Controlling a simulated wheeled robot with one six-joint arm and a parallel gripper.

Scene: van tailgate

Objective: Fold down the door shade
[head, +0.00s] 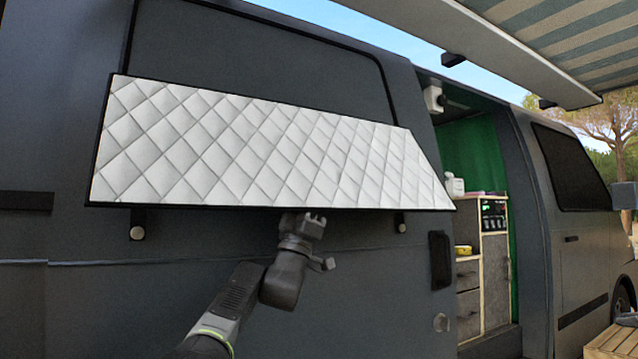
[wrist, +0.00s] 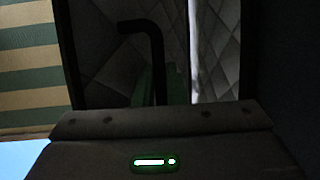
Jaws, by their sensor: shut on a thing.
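The door shade (head: 260,150) is a white quilted panel with a dark border, across the van's side below a dark window panel. It stands out from the wall along its lower edge. My gripper (head: 310,216) is at the middle of that lower edge, from below, and is shut on the shade's edge; the fingertips are partly hidden behind it. In the wrist view, the quilted shade (wrist: 215,50) fills the upper middle in deep shadow, with a dark bent bar (wrist: 152,50) beside it. The exact grip is too dark to make out.
The open side doorway with a cabinet (head: 482,270) is at right. A striped awning (head: 560,40) hangs overhead. The wall below is mostly clear.

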